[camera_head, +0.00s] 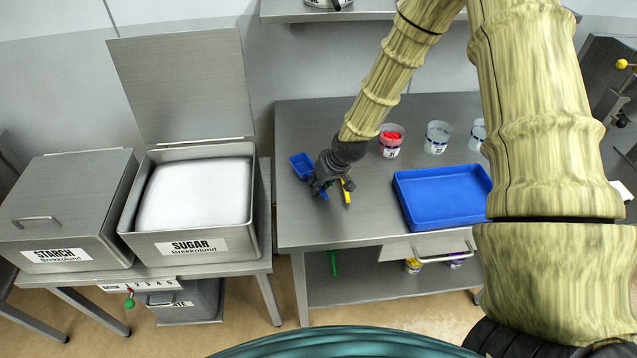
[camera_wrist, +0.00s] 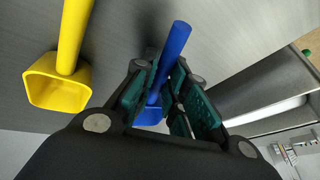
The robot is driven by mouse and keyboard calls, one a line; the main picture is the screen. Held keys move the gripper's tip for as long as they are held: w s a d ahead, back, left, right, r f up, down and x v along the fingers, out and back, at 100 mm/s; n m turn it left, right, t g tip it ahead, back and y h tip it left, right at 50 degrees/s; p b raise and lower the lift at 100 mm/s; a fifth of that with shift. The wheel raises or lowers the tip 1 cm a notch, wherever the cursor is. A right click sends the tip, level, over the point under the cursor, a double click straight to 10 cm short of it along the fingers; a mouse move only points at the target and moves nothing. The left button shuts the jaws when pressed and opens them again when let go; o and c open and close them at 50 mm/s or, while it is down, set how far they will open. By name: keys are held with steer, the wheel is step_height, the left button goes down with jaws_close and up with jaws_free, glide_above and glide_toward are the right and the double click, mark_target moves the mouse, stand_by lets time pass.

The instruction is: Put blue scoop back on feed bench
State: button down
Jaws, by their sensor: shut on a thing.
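The blue scoop shows its bowl (camera_head: 302,165) just left of my gripper (camera_head: 327,186) in the head view, above or on the left part of the steel bench (camera_head: 300,223). In the wrist view my gripper (camera_wrist: 164,92) is shut on the blue scoop's handle (camera_wrist: 177,45), which passes between the green finger pads. Part of the blue bowl shows behind the fingers. I cannot tell whether the scoop touches the bench. A yellow scoop (camera_wrist: 58,88) lies beside it, apart from the fingers; its handle (camera_head: 347,194) shows right of my gripper in the head view.
A blue tray (camera_head: 440,222) and several clear cups, one with red contents (camera_head: 391,144), stand on the bench to the right. Left of the bench are the open sugar bin (camera_head: 195,243) and the closed starch bin (camera_head: 70,215). The bench's front left is clear.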

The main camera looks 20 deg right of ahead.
steer(key=shift+w+f, duration=0.1)
steer(key=shift+f, duration=0.05)
steer(key=c, duration=1.8)
jaws_free()
steer(key=shift+f, duration=0.1)
steer(key=shift+c, duration=0.2)
steer(key=o, duration=0.4)
steer(key=shift+r, duration=0.2)
steer(key=b+v, duration=0.3)
steer(key=v, duration=0.9)
steer(key=shift+f, duration=0.1)
